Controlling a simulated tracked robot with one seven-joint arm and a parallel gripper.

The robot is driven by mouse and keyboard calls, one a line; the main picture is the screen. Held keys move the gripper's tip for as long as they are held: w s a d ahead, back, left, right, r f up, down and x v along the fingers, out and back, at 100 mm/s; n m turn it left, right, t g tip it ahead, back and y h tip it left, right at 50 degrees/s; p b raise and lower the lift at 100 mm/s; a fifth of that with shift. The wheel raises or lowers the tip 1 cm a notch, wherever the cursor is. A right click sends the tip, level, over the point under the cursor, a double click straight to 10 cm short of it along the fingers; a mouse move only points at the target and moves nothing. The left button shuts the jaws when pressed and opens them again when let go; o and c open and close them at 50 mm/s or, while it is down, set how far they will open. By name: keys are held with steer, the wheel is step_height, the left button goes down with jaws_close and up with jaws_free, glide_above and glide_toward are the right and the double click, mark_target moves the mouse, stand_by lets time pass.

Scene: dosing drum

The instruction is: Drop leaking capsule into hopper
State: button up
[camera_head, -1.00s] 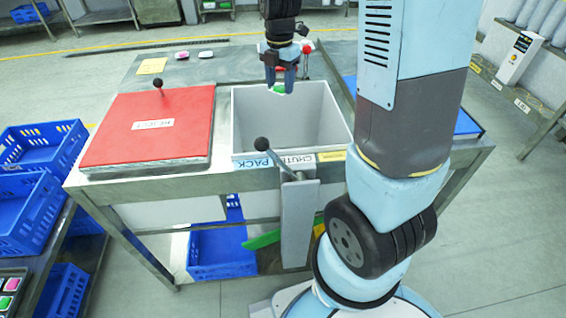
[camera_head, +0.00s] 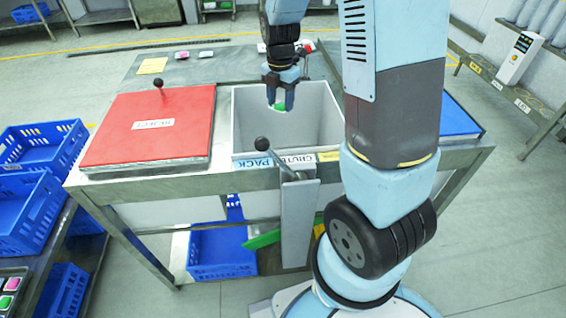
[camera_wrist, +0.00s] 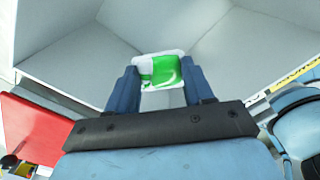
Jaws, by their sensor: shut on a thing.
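My gripper (camera_head: 280,104) is shut on a green and white capsule (camera_wrist: 160,70) and points down over the open mouth of the grey hopper (camera_head: 326,114). In the head view only a small green part of the capsule (camera_head: 281,107) shows between the fingers. In the wrist view the capsule sits between the two fingertips, with the hopper's sloping inner walls (camera_wrist: 225,40) beyond it. Whether the fingertips are below the rim cannot be told. The capsule's leak cannot be made out.
A red lid (camera_head: 146,125) marked REJECT lies left of the hopper. A lever with a black knob (camera_head: 262,143) stands at the hopper's front, by a PACK and CHUTE label. Two small capsules (camera_head: 205,54) and a yellow note (camera_head: 152,66) lie behind. Blue crates (camera_head: 222,262) stand below.

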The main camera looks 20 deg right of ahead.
steer(key=o, duration=1.1)
steer(key=shift+c, duration=0.2)
step_height(320, 180, up, 14)
steer(key=shift+f, duration=0.1)
steer(key=s+r+m+t, duration=0.2)
steer(key=s+r+m, duration=0.2)
steer(key=s+m, duration=0.7)
steer(key=s+d+r+m+t, duration=0.1)
steer(key=s+r+m+t, duration=0.2)
steer(key=s+m, duration=0.8)
step_height(320, 180, up, 2)
steer(key=m, duration=0.3)
steer(key=shift+s+d+r+m+t, duration=0.2)
steer(key=shift+s+m+t, duration=0.1)
steer(key=shift+m, duration=0.1)
